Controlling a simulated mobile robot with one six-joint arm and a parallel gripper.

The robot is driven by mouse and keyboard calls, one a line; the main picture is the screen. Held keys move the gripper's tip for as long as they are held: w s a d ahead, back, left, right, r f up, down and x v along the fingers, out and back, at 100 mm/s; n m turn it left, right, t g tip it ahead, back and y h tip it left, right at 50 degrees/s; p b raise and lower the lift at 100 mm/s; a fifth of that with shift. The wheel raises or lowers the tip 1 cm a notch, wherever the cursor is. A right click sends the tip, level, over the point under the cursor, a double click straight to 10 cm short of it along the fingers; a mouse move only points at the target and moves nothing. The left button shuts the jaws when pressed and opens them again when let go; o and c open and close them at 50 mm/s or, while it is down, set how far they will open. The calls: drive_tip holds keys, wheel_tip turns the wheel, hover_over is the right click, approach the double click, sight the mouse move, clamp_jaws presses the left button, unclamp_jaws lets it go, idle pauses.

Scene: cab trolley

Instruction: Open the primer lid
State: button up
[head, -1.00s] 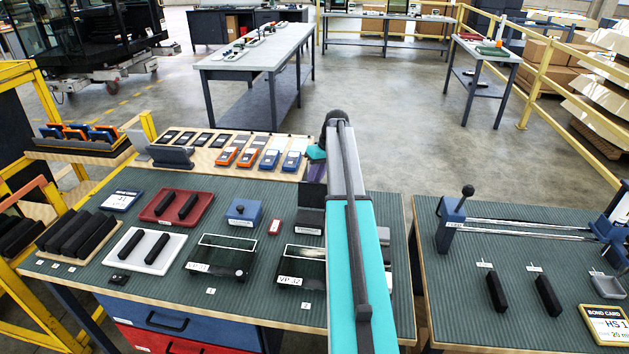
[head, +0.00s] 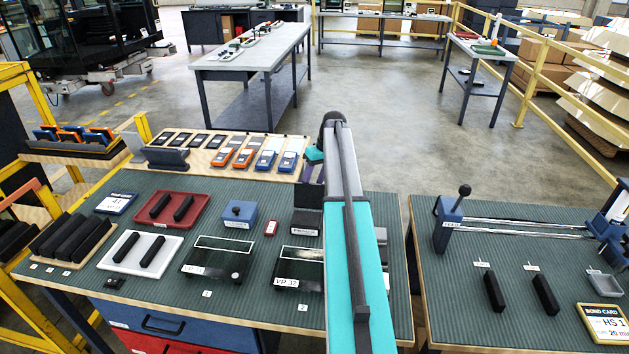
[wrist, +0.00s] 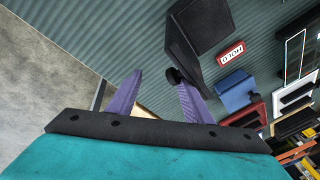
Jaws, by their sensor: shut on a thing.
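The primer box (head: 306,224) is a dark box with a white label, at the back of the green bench beside my arm in the head view. Its dark lid (head: 308,195) stands raised behind it. In the wrist view the dark box and lid (wrist: 199,30) are at the top centre, with a round black knob (wrist: 174,76) at the lid's near end. My gripper (wrist: 158,82) has two purple fingers. The knob is at the right fingertip; the jaws are shut on it, though their full contact is hard to see. My arm hides part of the gripper in the head view.
A rack of handheld devices (head: 226,168) is behind. Open floor (head: 400,130) lies beyond the bench.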

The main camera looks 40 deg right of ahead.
drive_tip(key=shift+s+d+f, duration=0.1)
drive_tip(key=shift+d+f, duration=0.1)
drive_tip(key=shift+f, duration=0.15)
drive_tip(key=b+v, duration=0.2)
drive_tip(key=v, duration=1.2)
drive_tip(key=shift+a+r+b, duration=0.2)
drive_tip(key=shift+r+b, duration=0.05)
drive_tip(key=shift+b, duration=0.15)
